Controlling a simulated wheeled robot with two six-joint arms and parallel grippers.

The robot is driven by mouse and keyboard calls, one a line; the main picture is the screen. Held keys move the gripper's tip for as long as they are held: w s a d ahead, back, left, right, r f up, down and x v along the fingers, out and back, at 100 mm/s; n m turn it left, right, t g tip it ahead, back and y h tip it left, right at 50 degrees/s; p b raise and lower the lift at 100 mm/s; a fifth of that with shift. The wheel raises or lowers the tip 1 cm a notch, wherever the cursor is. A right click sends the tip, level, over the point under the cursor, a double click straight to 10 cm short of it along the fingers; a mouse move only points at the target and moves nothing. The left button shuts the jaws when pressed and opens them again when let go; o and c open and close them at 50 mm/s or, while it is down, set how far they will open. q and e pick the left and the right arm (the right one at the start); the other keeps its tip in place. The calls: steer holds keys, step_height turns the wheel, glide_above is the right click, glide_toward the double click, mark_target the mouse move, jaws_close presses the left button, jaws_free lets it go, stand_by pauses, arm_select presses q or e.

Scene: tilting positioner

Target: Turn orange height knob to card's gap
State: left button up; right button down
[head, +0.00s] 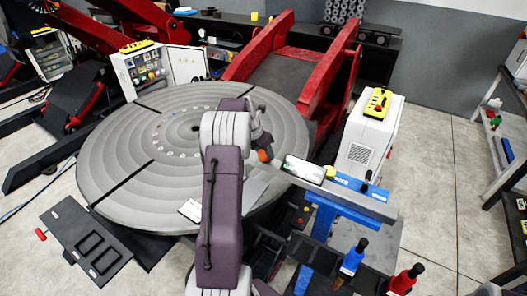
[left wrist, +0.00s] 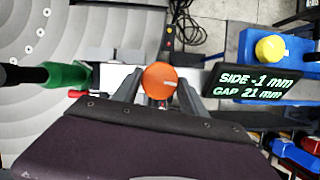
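The orange knob (head: 263,155) is at the near right edge of the turntable. In the left wrist view the orange knob (left wrist: 160,79) shows a pale mark on its face. My left gripper (head: 259,142) is at the knob; in the left wrist view the fingers of the left gripper (left wrist: 159,86) lie on either side of it. Whether they touch it I cannot tell. A display (head: 304,169) stands right of the knob; in the left wrist view the display (left wrist: 255,84) reads SIDE -1 mm, GAP 21 mm. A white card (head: 191,210) lies at the turntable's near edge, its text unreadable. My right gripper is out of view.
The grey turntable (head: 120,150) fills the left middle. A yellow knob (left wrist: 270,48) sits on a blue block beside the display. A green handle (left wrist: 66,75) is left of my fingers. Blue (head: 352,258) and red (head: 405,278) bottle-shaped items stand at the front right.

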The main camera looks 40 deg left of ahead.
arm_select(q)
steer(key=shift+r+m+p, duration=0.15)
steer(key=shift+m+p, duration=0.55)
steer(key=shift+p, duration=0.05)
steer(key=m+h+p, duration=0.1)
steer(key=m+p, duration=0.2)
steer(key=shift+a+r+h, duration=0.1)
steer(key=shift+a+h, duration=0.05)
steer(key=shift+h, duration=0.25)
steer(key=m+p, duration=0.2)
steer(key=shift+w+a+m+g+h, duration=0.1)
steer(key=shift+m+g+h, duration=0.2)
steer(key=shift+g+h, duration=0.1)
steer(key=shift+f+m+g+h+p, duration=0.15)
steer(key=shift+m+p, duration=0.2)
steer(key=shift+m, duration=0.2)
steer(key=shift+f+m+g+h+p, duration=0.15)
steer(key=shift+m+p, duration=0.2)
steer(key=shift+m, duration=0.2)
steer(key=o, duration=1.4)
steer(key=shift+c, duration=0.2)
